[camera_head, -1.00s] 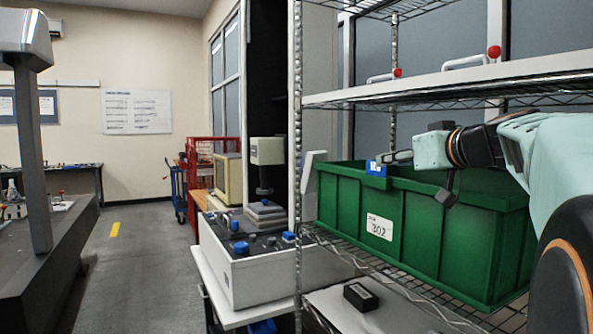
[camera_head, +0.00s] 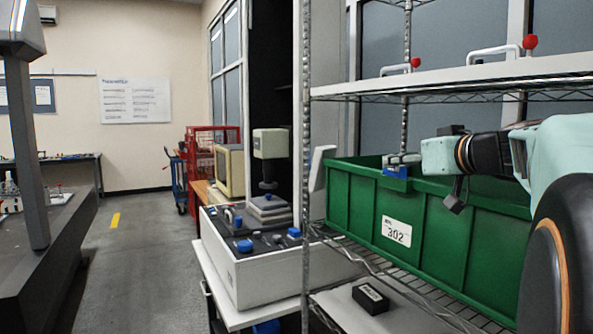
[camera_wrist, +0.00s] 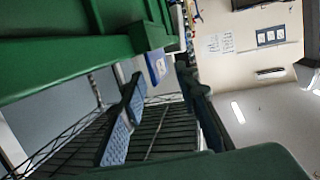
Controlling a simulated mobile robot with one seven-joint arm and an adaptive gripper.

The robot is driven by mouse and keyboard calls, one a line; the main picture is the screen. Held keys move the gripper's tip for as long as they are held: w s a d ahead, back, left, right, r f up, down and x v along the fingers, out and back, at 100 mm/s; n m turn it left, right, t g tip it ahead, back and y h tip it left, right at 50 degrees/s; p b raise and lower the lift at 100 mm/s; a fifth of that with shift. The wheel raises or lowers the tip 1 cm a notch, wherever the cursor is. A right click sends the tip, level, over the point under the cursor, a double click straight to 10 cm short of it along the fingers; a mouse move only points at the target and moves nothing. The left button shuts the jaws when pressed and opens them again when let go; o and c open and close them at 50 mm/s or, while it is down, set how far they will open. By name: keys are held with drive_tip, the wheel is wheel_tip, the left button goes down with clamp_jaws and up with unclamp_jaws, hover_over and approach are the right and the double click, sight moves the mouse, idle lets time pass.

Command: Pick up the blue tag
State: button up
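The blue tag (camera_head: 396,172) is a small blue piece with a white marking at the upper front rim of the green bin (camera_head: 350,208). In the wrist view the tag (camera_wrist: 155,66) shows its blue and white face beside the green bin wall (camera_wrist: 60,68). My gripper (camera_head: 403,160) is at the rim, just above and partly in front of the tag in the head view. In the wrist view its two textured finger pads (camera_wrist: 124,122) appear apart, with the tag just beyond them. No firm hold on the tag shows; contact cannot be told.
The bin stands on a wire shelf (camera_head: 425,290). A white upper shelf (camera_head: 450,78) with red-knobbed handles hangs above my arm. A metal post (camera_head: 306,150) stands left of the bin. A small black box (camera_head: 370,298) lies below. The aisle (camera_head: 140,260) at left is clear.

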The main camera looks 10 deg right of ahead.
clamp_jaws()
drive_tip(key=shift+r, duration=0.15)
